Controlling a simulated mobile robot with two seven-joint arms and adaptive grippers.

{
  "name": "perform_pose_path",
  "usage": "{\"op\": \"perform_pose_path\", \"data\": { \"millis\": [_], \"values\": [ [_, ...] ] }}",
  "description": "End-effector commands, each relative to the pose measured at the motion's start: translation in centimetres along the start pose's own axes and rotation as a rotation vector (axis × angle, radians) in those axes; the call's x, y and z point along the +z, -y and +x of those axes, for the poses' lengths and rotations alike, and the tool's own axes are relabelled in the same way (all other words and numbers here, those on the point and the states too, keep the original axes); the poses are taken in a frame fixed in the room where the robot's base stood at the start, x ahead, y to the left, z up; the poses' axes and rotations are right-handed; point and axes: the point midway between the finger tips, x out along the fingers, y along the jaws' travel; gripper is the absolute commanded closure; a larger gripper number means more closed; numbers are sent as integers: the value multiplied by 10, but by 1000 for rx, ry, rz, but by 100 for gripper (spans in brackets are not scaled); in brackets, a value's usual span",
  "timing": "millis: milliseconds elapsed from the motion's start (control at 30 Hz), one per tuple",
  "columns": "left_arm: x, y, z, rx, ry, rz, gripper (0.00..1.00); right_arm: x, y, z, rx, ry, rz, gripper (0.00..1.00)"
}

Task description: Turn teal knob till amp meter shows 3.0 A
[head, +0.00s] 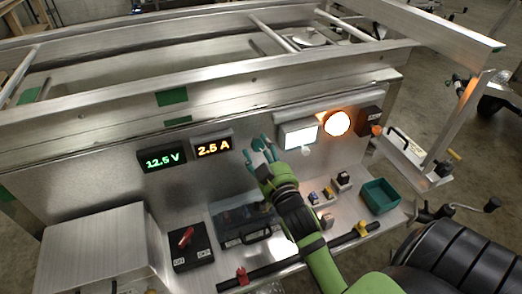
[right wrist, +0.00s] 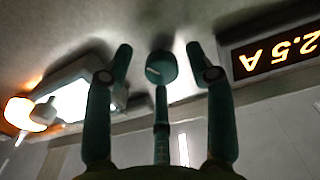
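The teal knob (right wrist: 161,68) with a light pointer mark sits on the metal panel. In the head view the knob (head: 258,144) shows just right of the amp meter. The amp meter (head: 213,148) reads 2.5 A in orange; it also shows upside down in the right wrist view (right wrist: 275,58). My right gripper (right wrist: 160,62) is open, its fingers on either side of the knob, with gaps between them and it. In the head view my right gripper (head: 258,150) reaches up to the panel at the knob. My left gripper is not in view.
A green voltmeter (head: 162,158) reads 12.5 V left of the amp meter. A lit white screen (head: 299,136) and a glowing orange lamp (head: 337,123) are to the right.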

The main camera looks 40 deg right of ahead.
Motion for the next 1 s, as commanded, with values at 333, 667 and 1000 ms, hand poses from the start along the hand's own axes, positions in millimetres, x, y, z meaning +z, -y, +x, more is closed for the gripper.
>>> {"op": "perform_pose_path", "data": {
  "millis": [333, 667, 1000],
  "values": [
    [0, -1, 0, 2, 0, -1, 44, 0, 0, -6, 0, -1, 1, 44],
    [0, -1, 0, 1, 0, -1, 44, 0, 0, -66, 1, 3, 2, 44],
    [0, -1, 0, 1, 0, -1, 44, 0, 0, -114, 0, 0, 2, 44]
  ]
}}
